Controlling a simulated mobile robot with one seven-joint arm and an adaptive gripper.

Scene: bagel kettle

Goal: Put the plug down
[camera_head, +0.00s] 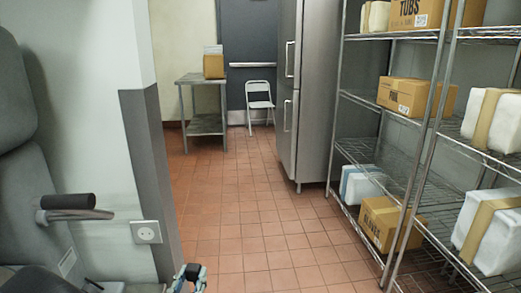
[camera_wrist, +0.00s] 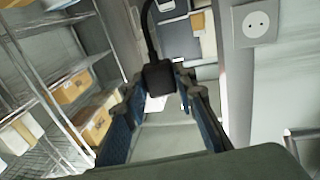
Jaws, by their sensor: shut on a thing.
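The plug (camera_wrist: 158,78) is a black block with a black cord (camera_wrist: 151,35) running up from it in the wrist view. My gripper (camera_wrist: 172,88) is shut on the plug, holding it between the tips of its blue-padded fingers. In the head view only a small part of my gripper (camera_head: 189,278) shows at the bottom edge, and I cannot make out the plug there. A white wall socket (camera_head: 147,232) is on the wall at the left, with nothing in it. The socket also shows in the wrist view (camera_wrist: 257,25), apart from the plug.
A wire shelf rack (camera_head: 433,135) with several boxes stands at the right. A steel fridge (camera_head: 305,90) is behind it. A steel table (camera_head: 203,82) and a white folding chair (camera_head: 259,98) are at the back. The tiled floor (camera_head: 245,215) between is clear.

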